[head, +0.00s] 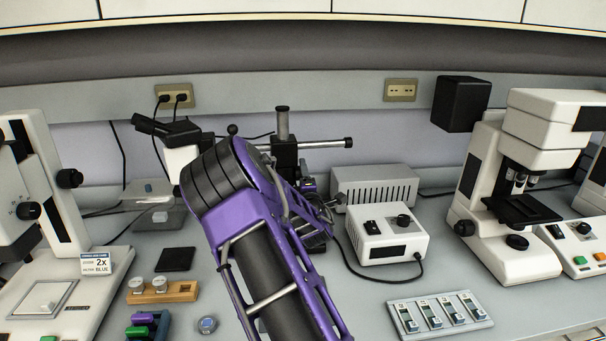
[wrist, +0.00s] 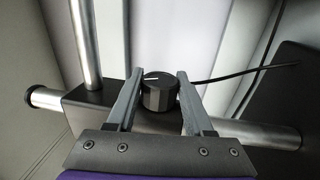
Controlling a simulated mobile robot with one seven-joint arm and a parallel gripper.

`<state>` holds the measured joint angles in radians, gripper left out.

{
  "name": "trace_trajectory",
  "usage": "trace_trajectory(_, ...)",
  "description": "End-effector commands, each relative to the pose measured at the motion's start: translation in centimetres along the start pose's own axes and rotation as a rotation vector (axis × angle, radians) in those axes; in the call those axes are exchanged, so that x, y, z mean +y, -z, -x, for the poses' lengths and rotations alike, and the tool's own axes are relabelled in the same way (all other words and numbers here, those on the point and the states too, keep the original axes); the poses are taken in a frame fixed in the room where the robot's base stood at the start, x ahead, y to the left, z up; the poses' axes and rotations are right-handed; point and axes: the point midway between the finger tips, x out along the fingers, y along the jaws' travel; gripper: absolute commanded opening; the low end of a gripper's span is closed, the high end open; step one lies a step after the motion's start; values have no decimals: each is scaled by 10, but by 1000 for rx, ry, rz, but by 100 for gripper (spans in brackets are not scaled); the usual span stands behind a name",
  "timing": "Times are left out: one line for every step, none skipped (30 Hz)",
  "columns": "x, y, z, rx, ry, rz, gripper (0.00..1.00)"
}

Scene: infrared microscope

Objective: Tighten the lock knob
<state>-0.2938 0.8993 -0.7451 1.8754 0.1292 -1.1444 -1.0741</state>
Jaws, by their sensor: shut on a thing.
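The lock knob (wrist: 159,92) is a ribbed black knob with a white mark on its top. In the wrist view it stands on a black clamp block (wrist: 90,105) with metal rods passing through it. My gripper (wrist: 159,88) has one grey finger on each side of the knob and is shut on it. In the head view my purple arm hides the knob and the gripper. The boom stand's upright post (head: 282,125) and its horizontal rod (head: 325,143) show behind the arm.
A white control box (head: 388,240) and a vented grey box (head: 375,186) stand right of my arm. A white microscope (head: 515,255) is farther right. A wooden holder (head: 162,291) and a black pad (head: 175,259) lie to the left. A black cable (wrist: 245,72) runs behind the knob.

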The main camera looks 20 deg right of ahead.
Motion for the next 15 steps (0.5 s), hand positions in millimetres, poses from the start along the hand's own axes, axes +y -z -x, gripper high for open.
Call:
trace_trajectory(0,0,0,0,-1,0,8)
trace_trajectory(0,0,0,0,-1,0,3)
trace_trajectory(0,0,0,0,-1,0,0)
trace_trajectory(0,0,0,0,-1,0,0)
trace_trajectory(1,0,0,0,0,0,0)
trace_trajectory(1,0,0,0,1,0,0)
trace_trajectory(1,0,0,0,3,0,0)
trace_trajectory(2,0,0,0,7,0,0)
trace_trajectory(3,0,0,0,13,-1,0)
trace_trajectory(3,0,0,0,20,-1,0)
trace_trajectory(4,0,0,-1,29,-1,0)
trace_trajectory(4,0,0,-1,43,-1,0)
trace_trajectory(5,0,-1,0,55,-1,0)
trace_trajectory(5,0,-1,-1,70,-1,0)
trace_trajectory(6,0,-1,-1,91,-2,0)
